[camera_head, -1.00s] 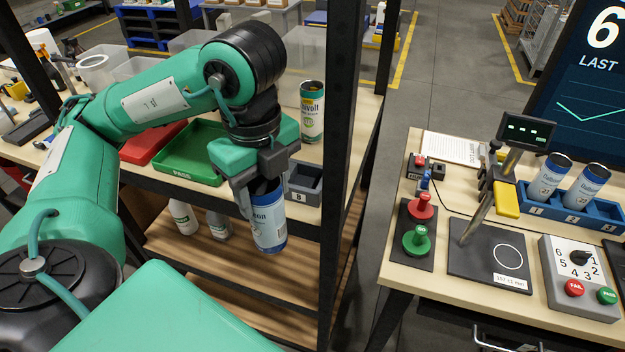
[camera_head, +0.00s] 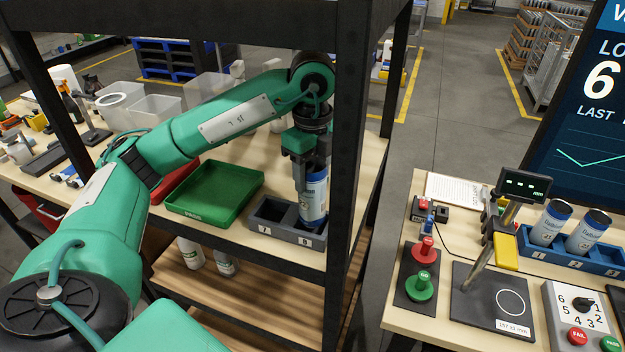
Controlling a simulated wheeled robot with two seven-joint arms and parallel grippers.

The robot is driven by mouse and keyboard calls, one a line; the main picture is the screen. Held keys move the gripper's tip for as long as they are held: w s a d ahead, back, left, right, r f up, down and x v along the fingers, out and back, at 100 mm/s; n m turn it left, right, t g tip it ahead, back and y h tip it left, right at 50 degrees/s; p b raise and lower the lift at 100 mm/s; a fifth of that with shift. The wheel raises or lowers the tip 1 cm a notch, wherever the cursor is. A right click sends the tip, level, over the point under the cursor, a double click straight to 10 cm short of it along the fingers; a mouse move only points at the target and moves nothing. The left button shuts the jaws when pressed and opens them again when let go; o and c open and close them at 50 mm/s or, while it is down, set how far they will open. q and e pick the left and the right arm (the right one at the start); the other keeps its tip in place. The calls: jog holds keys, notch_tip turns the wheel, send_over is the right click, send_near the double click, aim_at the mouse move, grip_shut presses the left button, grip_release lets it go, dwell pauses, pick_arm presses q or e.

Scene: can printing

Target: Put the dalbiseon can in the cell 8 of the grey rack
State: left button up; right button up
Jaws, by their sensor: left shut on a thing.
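My left gripper (camera_head: 304,180) points down and is shut on a blue and white can (camera_head: 315,202). The can is upright, and its label is too small to read fully. It is at cell 8 of the grey rack (camera_head: 283,238), on the right. Its lower end appears at or inside the cell; I cannot tell whether it touches the floor of the cell. Cell 7, on the left, looks empty. My right gripper is not in view.
A green tray (camera_head: 214,190) lies left of the rack, with a red tray behind it. A black shelf post (camera_head: 346,150) stands close on the right. Two similar cans sit in a blue rack (camera_head: 575,255) on the right table.

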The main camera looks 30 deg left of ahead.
pick_arm(q)
jog(key=shift+f+p, duration=0.75)
jog(key=shift+f, duration=1.1)
jog(key=shift+f+b, duration=0.15)
jog(key=shift+b, duration=0.15)
jog(key=o, duration=1.2)
